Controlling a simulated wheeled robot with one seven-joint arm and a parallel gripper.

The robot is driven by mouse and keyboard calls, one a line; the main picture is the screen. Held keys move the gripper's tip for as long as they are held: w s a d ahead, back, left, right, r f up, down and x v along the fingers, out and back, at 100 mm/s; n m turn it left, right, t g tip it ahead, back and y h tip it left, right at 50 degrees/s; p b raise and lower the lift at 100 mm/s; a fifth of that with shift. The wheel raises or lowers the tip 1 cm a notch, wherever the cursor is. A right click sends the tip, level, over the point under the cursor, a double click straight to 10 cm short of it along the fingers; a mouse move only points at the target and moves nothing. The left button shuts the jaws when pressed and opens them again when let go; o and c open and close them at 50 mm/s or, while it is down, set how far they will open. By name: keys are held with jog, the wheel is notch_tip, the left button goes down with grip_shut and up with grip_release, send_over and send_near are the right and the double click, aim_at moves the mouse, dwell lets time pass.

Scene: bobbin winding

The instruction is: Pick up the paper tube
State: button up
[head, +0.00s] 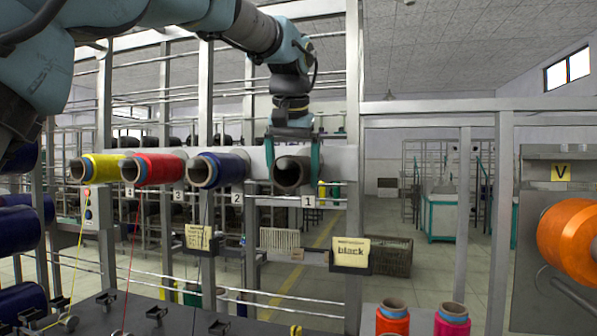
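The paper tube (292,174) is a bare, dark brown hollow cylinder at the position labelled 1, at the right end of the row of bobbins. Its open end faces me. My gripper (293,160) reaches down from above with its two teal fingers spread around the tube, one on each side. The fingers lie very close to the tube's sides. I cannot tell whether they press on it. What holds the tube from behind is hidden.
Blue (218,169), red (154,168) and yellow (97,168) bobbins sit to the left on the same row. A card reading "black" (351,253) hangs below right. Orange (392,320) and pink (452,320) bobbins stand at the bottom right. A metal post (353,120) rises right of the tube.

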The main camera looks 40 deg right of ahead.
jog(key=c, duration=1.1)
jog(key=shift+r, duration=0.1)
